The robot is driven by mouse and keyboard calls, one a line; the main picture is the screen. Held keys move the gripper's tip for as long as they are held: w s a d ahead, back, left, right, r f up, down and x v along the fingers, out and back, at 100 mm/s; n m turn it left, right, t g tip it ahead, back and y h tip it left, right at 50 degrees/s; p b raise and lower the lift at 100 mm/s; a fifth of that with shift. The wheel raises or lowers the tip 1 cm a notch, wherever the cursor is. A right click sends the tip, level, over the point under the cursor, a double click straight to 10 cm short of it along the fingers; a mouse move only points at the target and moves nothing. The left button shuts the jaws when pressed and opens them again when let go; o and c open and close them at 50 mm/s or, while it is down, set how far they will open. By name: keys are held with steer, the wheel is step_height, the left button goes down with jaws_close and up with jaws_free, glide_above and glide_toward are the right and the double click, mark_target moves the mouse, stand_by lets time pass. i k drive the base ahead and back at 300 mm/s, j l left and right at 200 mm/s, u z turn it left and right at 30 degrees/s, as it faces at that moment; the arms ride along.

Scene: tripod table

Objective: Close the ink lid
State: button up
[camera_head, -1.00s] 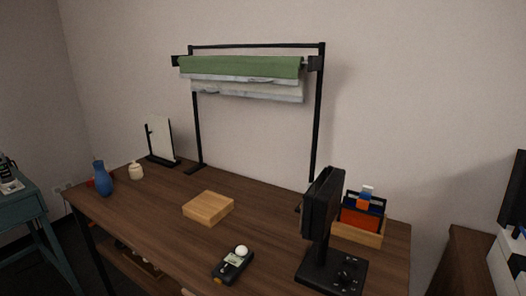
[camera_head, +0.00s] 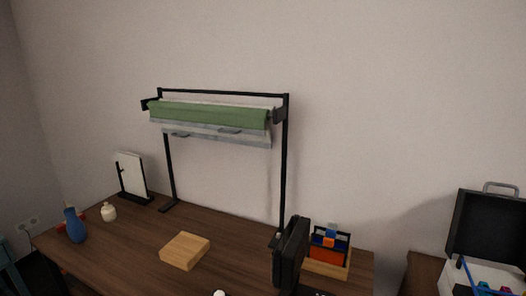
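I cannot tell for sure which thing is the ink. A small cream pot (camera_head: 109,212) with a narrow top stands at the left of the wooden table (camera_head: 215,225); whether its top is open is too small to tell. A black case lid (camera_head: 488,232) with a grey handle stands raised at the right edge, behind a white body (camera_head: 484,276) holding small blue and red pieces; it is partly cut off. My gripper is not in view.
A blue vase (camera_head: 75,225), a wooden block (camera_head: 185,251) and a black upright device (camera_head: 291,255) stand on the table. A wooden tray (camera_head: 328,268) holds an orange and blue item. A black rack (camera_head: 285,180) bears green cloth (camera_head: 208,114).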

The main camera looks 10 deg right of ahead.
mark_target(489, 226)
steer(key=z, duration=1)
steer(key=i+l, duration=0.1)
steer(key=l, duration=1.35)
steer(key=i+l, duration=0.15)
steer(key=l, duration=0.6)
